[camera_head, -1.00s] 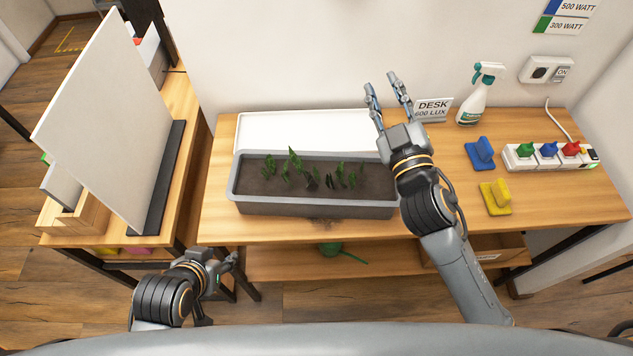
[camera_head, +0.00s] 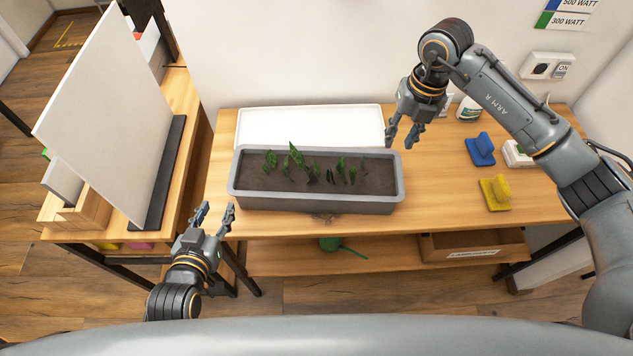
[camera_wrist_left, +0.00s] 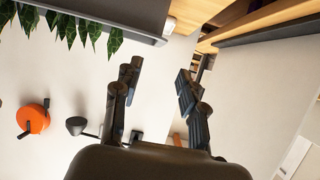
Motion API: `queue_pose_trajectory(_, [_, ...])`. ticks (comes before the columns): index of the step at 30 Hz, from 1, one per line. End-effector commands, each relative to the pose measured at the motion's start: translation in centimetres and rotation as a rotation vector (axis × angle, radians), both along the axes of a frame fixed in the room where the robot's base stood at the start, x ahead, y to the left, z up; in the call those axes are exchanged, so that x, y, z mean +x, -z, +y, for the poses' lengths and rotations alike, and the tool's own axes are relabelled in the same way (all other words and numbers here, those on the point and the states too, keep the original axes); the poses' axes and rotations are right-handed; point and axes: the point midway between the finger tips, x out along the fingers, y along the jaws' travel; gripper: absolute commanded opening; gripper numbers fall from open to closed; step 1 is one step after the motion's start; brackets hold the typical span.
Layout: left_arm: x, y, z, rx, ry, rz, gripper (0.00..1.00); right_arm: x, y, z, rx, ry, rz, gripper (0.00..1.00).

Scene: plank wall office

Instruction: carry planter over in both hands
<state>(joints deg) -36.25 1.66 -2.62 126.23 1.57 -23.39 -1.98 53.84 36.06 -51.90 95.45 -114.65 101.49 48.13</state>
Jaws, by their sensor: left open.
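The grey planter (camera_head: 316,204) is a long trough with dark soil and several green plants. It stands on the wooden desk, in front of a white tray (camera_head: 262,126). My left gripper (camera_head: 216,210) is open and empty, just off the planter's left front corner. In the left wrist view the open fingers (camera_wrist_left: 155,85) are apart, with the planter's grey rim (camera_wrist_left: 110,22) and leaves at the upper left. My right gripper (camera_head: 404,138) is above the desk, near the planter's right back corner, fingers pointing down and spread, empty.
A blue holder (camera_head: 480,150) and a yellow holder (camera_head: 495,193) lie right of the planter. The power strip (camera_head: 516,155) and spray bottle (camera_head: 468,108) are partly hidden by my right arm. A white board (camera_head: 108,115) stands on the left table. A green watering can (camera_head: 332,244) is on the lower shelf.

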Motion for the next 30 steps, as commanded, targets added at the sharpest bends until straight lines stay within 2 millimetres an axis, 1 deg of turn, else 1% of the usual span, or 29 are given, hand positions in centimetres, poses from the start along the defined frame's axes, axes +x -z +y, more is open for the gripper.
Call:
queue_pose_trajectory(1, [0.0,0.0,0.0,-0.001,-0.002,-0.008,0.41,0.3,-0.3,-1.3,-0.048,0.019,0.002,0.3])
queue_pose_trajectory(4, [0.1,-0.1,0.1,-0.002,-0.004,-0.017,0.41,0.3,-0.6,-2.4,-0.094,0.039,0.008,0.3])
queue_pose_trajectory(12, [0.1,-0.2,0.1,-0.002,-0.004,-0.017,0.41,0.3,-0.5,-2.5,-0.096,0.039,0.009,0.3])
queue_pose_trajectory(16, [0.7,0.0,0.0,-0.002,-0.004,-0.018,0.41,0.2,0.1,-2.4,-0.095,0.038,0.012,0.3])
queue_pose_trajectory(20, [2.2,0.6,-0.1,-0.002,-0.004,-0.019,0.41,0.2,1.8,-2.4,-0.094,0.038,0.014,0.3])
queue_pose_trajectory(30, [8.4,3.2,-0.5,-0.002,-0.003,-0.018,0.41,0.1,8.4,-2.4,-0.092,0.038,0.014,0.3])
